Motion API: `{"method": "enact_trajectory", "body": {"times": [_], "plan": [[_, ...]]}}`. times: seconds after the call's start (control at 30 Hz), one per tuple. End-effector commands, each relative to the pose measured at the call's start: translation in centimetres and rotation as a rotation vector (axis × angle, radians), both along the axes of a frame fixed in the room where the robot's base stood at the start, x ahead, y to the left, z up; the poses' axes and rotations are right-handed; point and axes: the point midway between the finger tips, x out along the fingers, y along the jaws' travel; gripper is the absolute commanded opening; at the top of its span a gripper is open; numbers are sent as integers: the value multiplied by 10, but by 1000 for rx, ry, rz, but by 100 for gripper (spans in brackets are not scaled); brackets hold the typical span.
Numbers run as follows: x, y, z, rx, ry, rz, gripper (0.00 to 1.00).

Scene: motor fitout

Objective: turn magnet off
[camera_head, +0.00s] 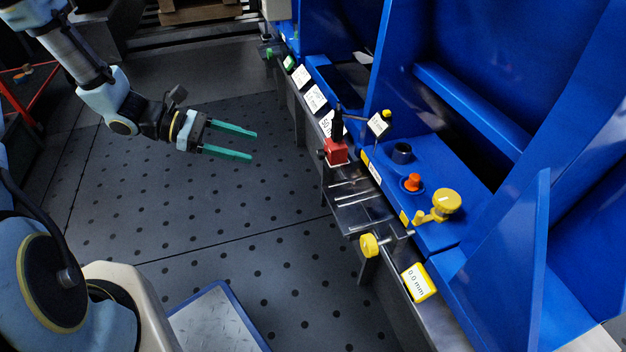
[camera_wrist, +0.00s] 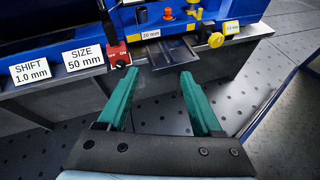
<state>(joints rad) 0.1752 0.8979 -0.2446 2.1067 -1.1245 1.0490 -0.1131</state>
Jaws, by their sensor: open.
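The magnet is a small red block (camera_head: 336,151) with a black post on top. It sits on the metal ledge of the blue machine, and a black knob shows on its left side. In the wrist view the red block (camera_wrist: 118,53) stands above the left fingertip, with white lettering on its face. My gripper (camera_head: 254,145) has green fingers. It is open and empty, out over the floor to the left of the magnet and apart from it. In the wrist view the open fingers (camera_wrist: 158,75) point toward the ledge.
A slotted metal plate (camera_head: 352,207) lies beside the magnet. Yellow knobs (camera_head: 369,245), an orange button (camera_head: 412,182) and a tag reading 0.0 mm (camera_head: 418,282) are nearer. White SIZE (camera_wrist: 84,58) and SHIFT (camera_wrist: 27,74) labels line the ledge. The floor around my gripper is clear.

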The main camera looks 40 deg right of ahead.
Motion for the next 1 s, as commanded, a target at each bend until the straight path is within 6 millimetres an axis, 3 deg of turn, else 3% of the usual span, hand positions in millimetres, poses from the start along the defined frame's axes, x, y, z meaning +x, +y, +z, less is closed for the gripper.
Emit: {"method": "enact_trajectory", "body": {"times": [0.03,0.1,0.2,0.33,0.47,0.67,1.0], "plan": [[1,-15,-42,-32,66,41,67],[5,-35,-67,-78,150,103,67],[13,-58,-98,-135,255,186,67],[23,-78,-124,-190,349,269,67],[29,-88,-137,-221,399,316,67],[26,-103,-138,-232,415,328,67],[3,-160,-139,-230,413,326,67]]}}
